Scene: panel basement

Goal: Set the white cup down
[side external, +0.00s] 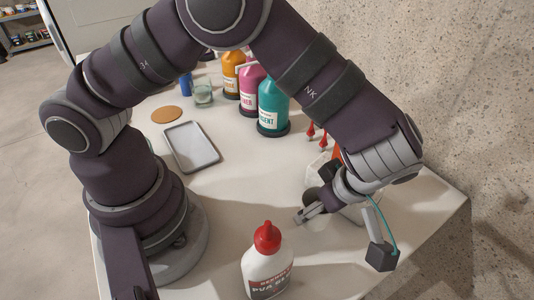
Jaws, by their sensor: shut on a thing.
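My gripper (307,214) is low over the right part of the white table, its fingers pointing left. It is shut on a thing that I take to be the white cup. The cup cannot be made out clearly; the fingers and wrist hide much of that spot, and white on white blurs its outline. I cannot tell whether it touches the table. A pale, whitish shape (317,167) shows just behind the gripper, but I cannot tell what it is.
A red-capped white glue bottle (267,264) stands in front of my gripper. A grey tray (191,147), cork disc (166,114) and clear glass (203,95) lie left. Teal (272,104), pink (249,86) and orange (231,74) bottles stand behind. The table's middle is clear.

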